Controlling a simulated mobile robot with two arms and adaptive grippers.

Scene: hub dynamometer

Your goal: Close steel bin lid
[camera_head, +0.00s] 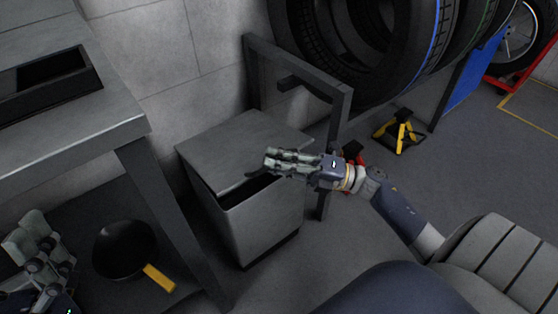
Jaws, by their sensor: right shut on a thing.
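The steel bin (258,222) is a grey box standing on the floor in the middle of the view. Its flat lid (232,137) lies over the top, and a dark gap shows beneath the lid's front edge. My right gripper (268,163) reaches in from the right and is shut on the lid at its front right edge. Its fingers hide part of that edge. My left gripper (40,262) is at the lower left, apart from the bin and partly cut off by the frame; I cannot tell whether it is open or shut.
A steel table (60,150) with a dark tray (45,88) stands left of the bin. Below it is a black pan-like thing (125,250) with a yellow handle. A dark frame (297,58) stands behind the bin, with tyres (405,45) and a yellow jack stand (400,130) farther right.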

